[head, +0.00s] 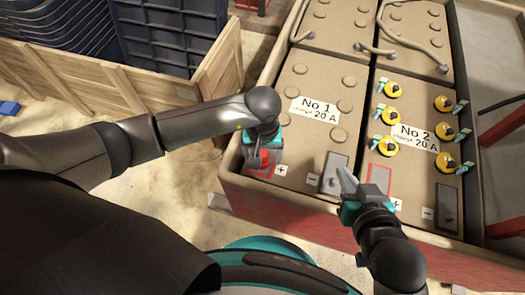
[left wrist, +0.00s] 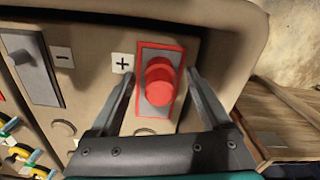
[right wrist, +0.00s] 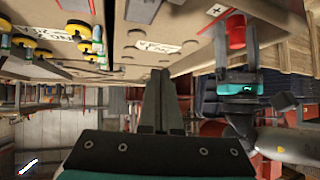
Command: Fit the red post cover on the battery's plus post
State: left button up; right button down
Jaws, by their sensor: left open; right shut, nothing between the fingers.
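The red post cover (left wrist: 160,82) stands inside a red-outlined grey plate beside a plus tag (left wrist: 122,64) on the battery marked No 1 (head: 314,88). It seems to sit on the plus post, which it hides; I cannot tell how far down. My left gripper (head: 260,156) is over that corner, open, with one finger on each side of the cover and apart from it. The cover also shows in the right wrist view (right wrist: 236,32). My right gripper (head: 346,180) is shut and empty, above the front edge between the two batteries.
The battery marked No 2 (head: 414,137) carries several yellow caps (head: 391,89). A grey minus plate (head: 335,171) lies right of the cover. Tan walls rim the battery tray. A wooden crate (head: 150,85) and dark blue bins (head: 155,35) stand left.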

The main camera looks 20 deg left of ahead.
pick_arm(q)
jog(key=shift+r, duration=0.1)
jog(key=shift+r+p, duration=0.6)
jog(key=shift+r, duration=0.4)
notch_tip(320, 180, up, 3)
jog(key=shift+r+p, duration=0.1)
jog(key=shift+p, duration=0.65)
notch_tip(320, 180, up, 2)
jog(key=shift+w+p, duration=0.1)
jog(key=shift+p, duration=0.45)
pick_arm(e)
jog(key=s+d+g+h, duration=0.3)
jog(key=s+d+g, duration=0.2)
jog(key=d, duration=0.1)
pick_arm(q)
notch_tip(320, 180, up, 8)
jog(key=p, duration=0.3)
pick_arm(e)
notch_tip(320, 180, down, 8)
jog(key=g, duration=0.1)
jog(key=shift+s+d+r+m+g, duration=0.2)
jog(key=shift+s+d+m+g, duration=0.1)
jog(key=shift+s, duration=0.1)
